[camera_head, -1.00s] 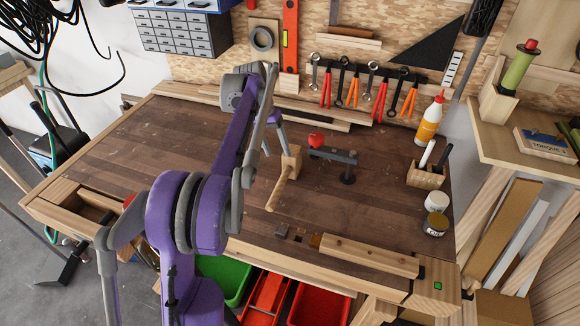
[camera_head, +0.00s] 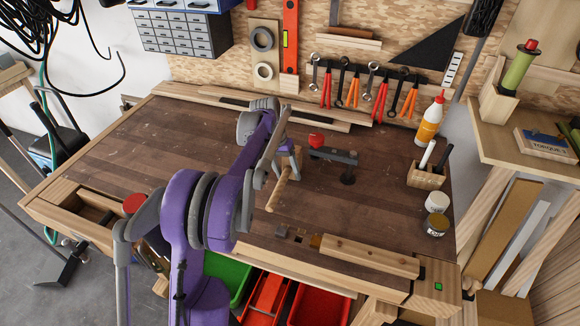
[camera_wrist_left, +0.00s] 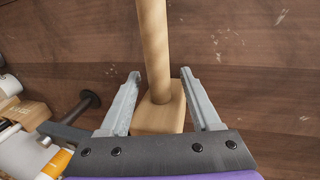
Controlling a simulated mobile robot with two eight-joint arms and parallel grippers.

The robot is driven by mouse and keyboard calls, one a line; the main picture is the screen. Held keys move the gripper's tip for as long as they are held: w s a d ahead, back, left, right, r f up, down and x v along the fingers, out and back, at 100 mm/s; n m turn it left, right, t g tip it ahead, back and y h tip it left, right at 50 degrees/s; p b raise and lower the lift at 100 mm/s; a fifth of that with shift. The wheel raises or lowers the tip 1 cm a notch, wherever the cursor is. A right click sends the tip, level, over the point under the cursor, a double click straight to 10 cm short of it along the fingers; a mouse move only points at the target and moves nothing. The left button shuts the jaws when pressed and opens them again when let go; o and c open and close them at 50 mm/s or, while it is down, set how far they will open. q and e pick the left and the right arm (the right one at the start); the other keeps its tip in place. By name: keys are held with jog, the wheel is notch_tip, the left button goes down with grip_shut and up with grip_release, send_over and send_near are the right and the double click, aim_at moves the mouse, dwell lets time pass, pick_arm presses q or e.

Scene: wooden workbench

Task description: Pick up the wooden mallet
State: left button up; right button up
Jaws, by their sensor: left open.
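The wooden mallet lies on the workbench, with its handle (camera_head: 279,191) pointing toward the near side in the head view. Its head is partly hidden by my left gripper (camera_head: 288,160). In the left wrist view, the mallet (camera_wrist_left: 155,45) shows its pale round handle running up from the block-shaped head. My left gripper (camera_wrist_left: 160,75) is open, with one finger on each side of the mallet near where the handle meets the head. Gaps show between the fingers and the handle; I cannot tell the exact height. My right gripper is not in view.
A dark clamp with a red knob (camera_head: 316,140) stands just right of the mallet. A wooden pen block (camera_head: 426,177), jars (camera_head: 436,203) and a glue bottle (camera_head: 429,122) stand at the right. The workbench (camera_head: 150,150) is clear at left.

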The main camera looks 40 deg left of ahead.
pick_arm(q)
grip_shut()
dwell(0.4)
